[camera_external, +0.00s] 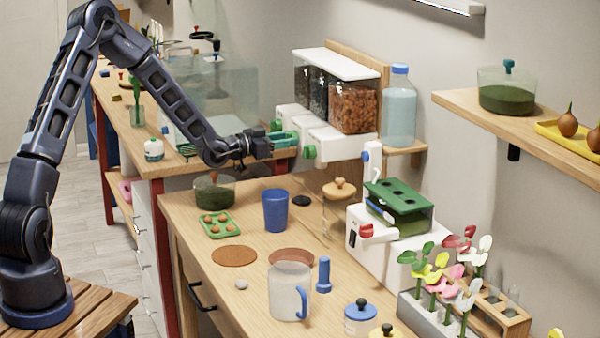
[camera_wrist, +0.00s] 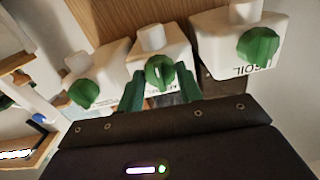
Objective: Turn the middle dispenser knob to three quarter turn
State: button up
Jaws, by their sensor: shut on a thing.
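The dispenser (camera_external: 322,136) has a white body under several clear bins, with green knobs along its front. In the wrist view the middle knob (camera_wrist: 160,72) sits between the two green fingers of my gripper (camera_wrist: 163,88), which is shut on it. Its grip bar looks close to upright in that view. The left knob (camera_wrist: 84,94) and the right knob (camera_wrist: 259,46) are free on either side, each on its own white block. In the external view my gripper (camera_external: 284,140) is at the dispenser front and hides the middle knob.
A clear tank (camera_external: 215,95) is behind the arm. A water bottle (camera_external: 399,108) stands to the right of the dispenser.

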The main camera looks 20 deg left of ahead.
jog(key=m, duration=1.6)
dwell(0.5)
jog(key=o, duration=1)
jog(key=v, duration=1)
jog(key=shift+s+a, duration=0.25)
